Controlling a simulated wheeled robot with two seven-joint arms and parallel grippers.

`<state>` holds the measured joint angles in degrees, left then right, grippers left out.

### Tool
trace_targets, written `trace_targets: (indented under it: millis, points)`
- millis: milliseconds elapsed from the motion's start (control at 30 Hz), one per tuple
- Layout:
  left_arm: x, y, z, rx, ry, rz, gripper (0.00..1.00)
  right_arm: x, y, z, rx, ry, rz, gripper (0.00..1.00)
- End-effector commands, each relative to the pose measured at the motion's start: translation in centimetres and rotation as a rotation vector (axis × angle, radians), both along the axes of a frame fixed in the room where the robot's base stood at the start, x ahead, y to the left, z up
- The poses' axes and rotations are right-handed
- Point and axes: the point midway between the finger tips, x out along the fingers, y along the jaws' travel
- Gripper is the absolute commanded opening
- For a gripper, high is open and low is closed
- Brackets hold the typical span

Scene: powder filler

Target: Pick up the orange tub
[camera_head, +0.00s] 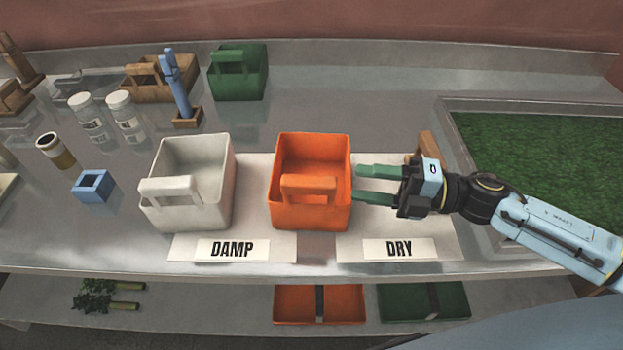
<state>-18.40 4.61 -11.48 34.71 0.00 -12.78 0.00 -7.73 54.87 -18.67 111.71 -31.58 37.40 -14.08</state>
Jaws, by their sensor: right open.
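My left gripper is not in view.
A white tub (190,215) stands left of the orange one. Labels DAMP (233,249) and DRY (400,249) lie in front. A green tub (238,75), a brown caddy (150,88) and jars (126,118) stand behind. A green-filled tray (550,150) is at right.

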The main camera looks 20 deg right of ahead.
Motion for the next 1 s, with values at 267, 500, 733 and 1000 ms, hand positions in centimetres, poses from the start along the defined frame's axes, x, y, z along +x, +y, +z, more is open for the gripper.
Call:
trace_targets:
  millis: [267,500,733,1000]
  points:
    - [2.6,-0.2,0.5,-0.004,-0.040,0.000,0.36,0.8,1.7,-0.4,0.000,-0.002,0.000,0.51]
    - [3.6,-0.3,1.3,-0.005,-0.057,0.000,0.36,2.2,4.8,-0.1,0.003,-0.005,0.002,0.51]
    - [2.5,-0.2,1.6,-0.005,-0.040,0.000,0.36,3.1,6.8,-0.3,0.000,-0.001,0.000,0.51]
    - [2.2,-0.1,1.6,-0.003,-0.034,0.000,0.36,3.2,6.9,-0.4,0.000,-0.001,0.000,0.44]
